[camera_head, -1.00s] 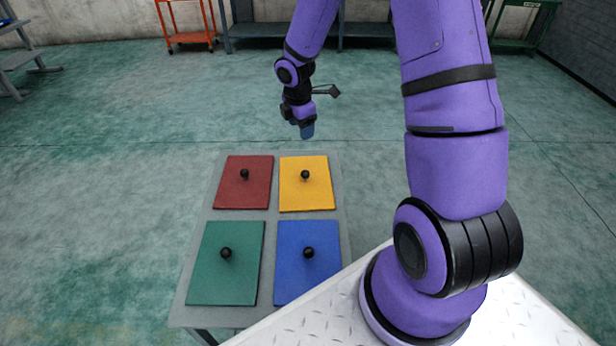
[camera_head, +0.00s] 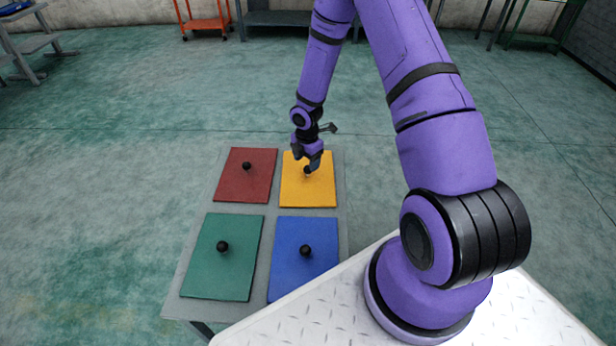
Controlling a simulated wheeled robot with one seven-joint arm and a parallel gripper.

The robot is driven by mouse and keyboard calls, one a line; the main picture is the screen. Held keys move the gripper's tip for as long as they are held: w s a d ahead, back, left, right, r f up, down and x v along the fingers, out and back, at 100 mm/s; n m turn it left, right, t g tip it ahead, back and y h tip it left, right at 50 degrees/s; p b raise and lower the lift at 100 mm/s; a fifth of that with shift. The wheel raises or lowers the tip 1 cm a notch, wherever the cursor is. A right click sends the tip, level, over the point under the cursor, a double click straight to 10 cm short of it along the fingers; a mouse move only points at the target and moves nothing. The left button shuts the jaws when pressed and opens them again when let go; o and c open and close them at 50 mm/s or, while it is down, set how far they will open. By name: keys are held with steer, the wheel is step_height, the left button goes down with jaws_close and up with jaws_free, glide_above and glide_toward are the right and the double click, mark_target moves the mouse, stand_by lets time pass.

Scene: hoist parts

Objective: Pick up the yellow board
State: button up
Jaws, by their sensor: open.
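The yellow board (camera_head: 308,193) lies flat at the back right of a grey table (camera_head: 345,215). It has a black round knob (camera_head: 307,170) near its middle, partly hidden by my gripper. My gripper (camera_head: 312,164) points down at the knob from above, with its fingertips at about the knob's height in the picture. It is open. I cannot tell whether the fingers touch the knob or stand around it.
A red board (camera_head: 246,184) lies left of the yellow one, a blue board (camera_head: 304,268) in front of it and a green board (camera_head: 222,270) at the front left. Each has a black knob. Bare floor surrounds the table's left and back sides.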

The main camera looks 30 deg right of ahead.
mark_target(308, 171)
steer(key=shift+s+d+f, duration=0.1)
steer(key=shift+d+f, duration=0.05)
steer(key=shift+f, duration=2.5)
steer(key=shift+c, duration=0.2)
jaws_close()
steer(key=shift+r, duration=0.1)
